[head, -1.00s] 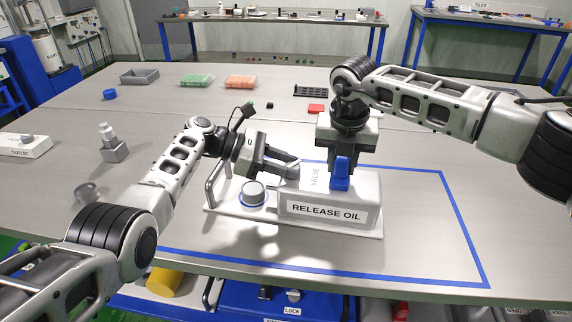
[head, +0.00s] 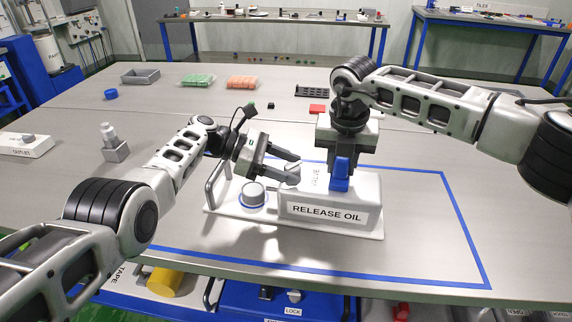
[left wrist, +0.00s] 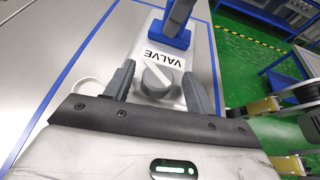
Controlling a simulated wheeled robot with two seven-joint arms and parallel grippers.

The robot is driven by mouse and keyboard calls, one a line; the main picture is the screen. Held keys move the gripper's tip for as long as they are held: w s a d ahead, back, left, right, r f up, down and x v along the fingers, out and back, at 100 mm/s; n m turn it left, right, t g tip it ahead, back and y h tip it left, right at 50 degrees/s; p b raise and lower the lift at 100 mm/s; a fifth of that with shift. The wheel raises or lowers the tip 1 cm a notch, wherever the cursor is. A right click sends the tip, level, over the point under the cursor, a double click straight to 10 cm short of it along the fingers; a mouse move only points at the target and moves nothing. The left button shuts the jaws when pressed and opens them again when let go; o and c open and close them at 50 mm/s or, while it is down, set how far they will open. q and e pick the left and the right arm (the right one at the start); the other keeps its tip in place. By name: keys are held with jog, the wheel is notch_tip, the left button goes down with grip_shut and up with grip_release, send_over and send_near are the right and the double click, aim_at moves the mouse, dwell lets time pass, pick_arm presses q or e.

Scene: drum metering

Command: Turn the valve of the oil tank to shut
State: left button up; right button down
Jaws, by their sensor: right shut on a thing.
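The oil tank (head: 360,196) is a white box labelled RELEASE OIL on a pale base plate, inside a blue taped outline. Its valve is a grey knob (left wrist: 157,78) beside the VALVE label on the top; in the head view it sits by my left fingertips. My left gripper (head: 297,169) is open, and in the left wrist view its fingers stand on either side of the knob, with contact not clear. My right gripper (head: 341,158) points down from above and is shut on the blue lever (head: 341,177) on the tank's top.
A round white knob with a blue ring (head: 253,194) and a metal handle (head: 213,180) stand on the plate left of the tank. A small metal block (head: 116,151) and an OUTLET box (head: 25,145) lie farther left. The table right of the tank is clear.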

pick_arm(q)
jog(key=v, duration=1.2)
jog(key=shift+s+a, duration=0.1)
